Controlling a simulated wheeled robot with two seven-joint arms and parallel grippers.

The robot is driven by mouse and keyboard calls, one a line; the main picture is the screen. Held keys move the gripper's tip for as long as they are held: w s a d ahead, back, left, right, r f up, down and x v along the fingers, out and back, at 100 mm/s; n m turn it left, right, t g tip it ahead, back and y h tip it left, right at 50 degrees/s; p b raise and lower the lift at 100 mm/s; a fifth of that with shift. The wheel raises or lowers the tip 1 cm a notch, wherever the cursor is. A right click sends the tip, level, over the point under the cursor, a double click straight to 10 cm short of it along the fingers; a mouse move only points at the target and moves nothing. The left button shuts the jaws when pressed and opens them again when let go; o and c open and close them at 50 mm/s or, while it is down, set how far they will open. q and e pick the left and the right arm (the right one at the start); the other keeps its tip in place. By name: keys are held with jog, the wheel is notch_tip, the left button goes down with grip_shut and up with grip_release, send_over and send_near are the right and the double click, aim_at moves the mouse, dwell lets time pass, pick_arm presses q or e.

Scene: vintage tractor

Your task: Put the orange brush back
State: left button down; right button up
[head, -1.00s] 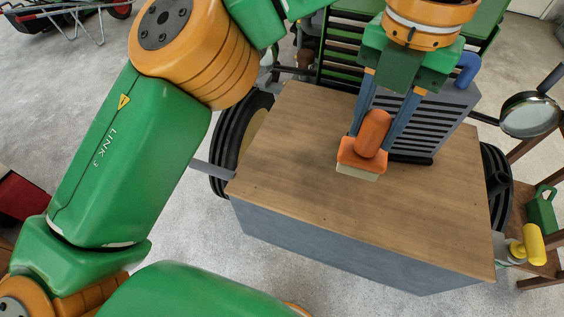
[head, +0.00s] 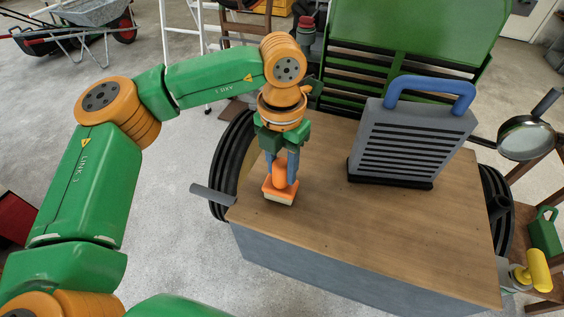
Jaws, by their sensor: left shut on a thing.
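The orange brush (head: 280,190) has an upright rounded handle, an orange block and a pale underside. My left gripper (head: 280,178) is shut on its handle from above. The brush is at the left part of the wooden top (head: 370,230), near its left edge. I cannot tell whether its underside touches the wood. My right gripper is not in view.
A grey slatted case (head: 412,140) with a blue handle (head: 430,88) stands at the back of the top. A round mirror (head: 526,138) and a yellow-handled tool (head: 536,270) are at the right. The top's middle and front are clear.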

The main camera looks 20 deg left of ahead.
pick_arm(q)
jog(key=shift+c, duration=2.4)
grip_release()
